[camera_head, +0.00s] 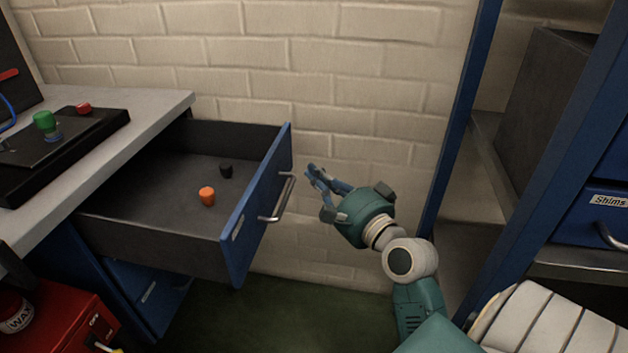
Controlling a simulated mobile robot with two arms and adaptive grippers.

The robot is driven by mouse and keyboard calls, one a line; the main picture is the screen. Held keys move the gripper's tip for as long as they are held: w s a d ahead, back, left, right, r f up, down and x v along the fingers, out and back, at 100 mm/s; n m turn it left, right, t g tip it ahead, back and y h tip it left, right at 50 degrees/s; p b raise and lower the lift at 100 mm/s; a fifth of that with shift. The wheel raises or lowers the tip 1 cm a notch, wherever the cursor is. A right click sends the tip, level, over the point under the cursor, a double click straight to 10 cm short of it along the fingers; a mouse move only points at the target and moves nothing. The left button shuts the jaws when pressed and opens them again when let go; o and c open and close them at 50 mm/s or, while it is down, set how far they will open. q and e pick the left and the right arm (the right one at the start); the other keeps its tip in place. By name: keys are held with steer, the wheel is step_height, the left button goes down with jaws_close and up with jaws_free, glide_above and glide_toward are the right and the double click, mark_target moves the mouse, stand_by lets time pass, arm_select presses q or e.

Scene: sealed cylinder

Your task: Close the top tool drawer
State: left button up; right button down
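The top tool drawer (243,223) is pulled far out of the workbench cabinet, with a blue front and a grey interior. My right gripper (315,176) is just to the right of the handle, fingers pointing toward the drawer front. Its fingers look apart, with nothing between them, and I see no contact with the handle. My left gripper is not in view.
The grey benchtop (140,120) at left carries a black panel (75,138) with green and red knobs. A red box (65,318) stands at lower left. A blue shelf post (462,120) and a "Shims" drawer (597,220) are at right. Green floor is clear below the drawer.

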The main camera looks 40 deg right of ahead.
mark_target(288, 150)
steer(key=w, duration=0.7)
steer(key=shift+d, duration=0.25)
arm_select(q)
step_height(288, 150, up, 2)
